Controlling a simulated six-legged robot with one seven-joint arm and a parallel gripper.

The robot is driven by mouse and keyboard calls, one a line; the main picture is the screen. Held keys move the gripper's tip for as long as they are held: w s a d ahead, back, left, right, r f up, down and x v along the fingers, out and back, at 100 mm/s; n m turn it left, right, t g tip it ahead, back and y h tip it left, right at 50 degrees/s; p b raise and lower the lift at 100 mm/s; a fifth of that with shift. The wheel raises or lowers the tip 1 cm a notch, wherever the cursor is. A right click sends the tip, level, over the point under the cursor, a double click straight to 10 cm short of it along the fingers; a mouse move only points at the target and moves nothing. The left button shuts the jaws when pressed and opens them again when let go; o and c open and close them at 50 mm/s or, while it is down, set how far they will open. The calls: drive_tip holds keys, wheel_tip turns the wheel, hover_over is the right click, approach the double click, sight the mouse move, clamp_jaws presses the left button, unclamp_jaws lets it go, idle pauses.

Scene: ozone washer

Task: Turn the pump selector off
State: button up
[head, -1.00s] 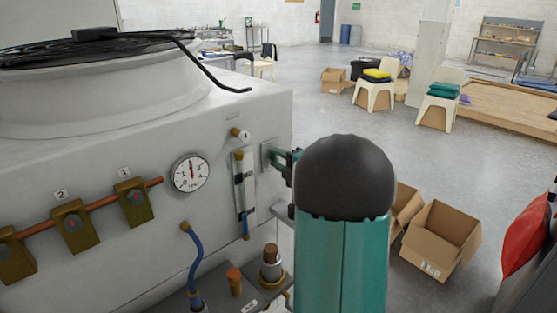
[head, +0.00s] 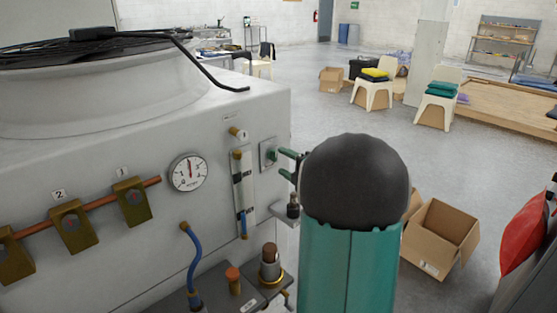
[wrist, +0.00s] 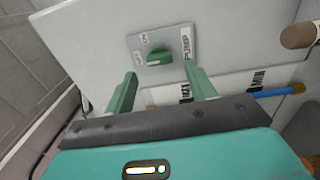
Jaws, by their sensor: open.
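The pump selector is a green knob (wrist: 158,57) on a grey plate (wrist: 182,38) marked PUMP, fixed to the white panel. A pale mark shows on the knob's left end in the wrist view; the small position labels beside it are too blurred to read surely. In the head view the selector plate (head: 264,151) is near the panel's right edge. My gripper (wrist: 161,82) is open and empty. Its two green fingers are spread on either side below the knob in the wrist view, apart from it. In the head view my gripper (head: 286,163) is just right of the plate.
A flow tube (head: 243,190) stands left of the selector, with a round gauge (head: 189,172) farther left. Below are a blue hose (head: 193,260) and a brown-capped fitting (head: 270,265).

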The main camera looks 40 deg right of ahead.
drive_tip(key=s, duration=0.9)
drive_tip(key=shift+s+d, duration=0.15)
drive_tip(key=shift+s, duration=0.2)
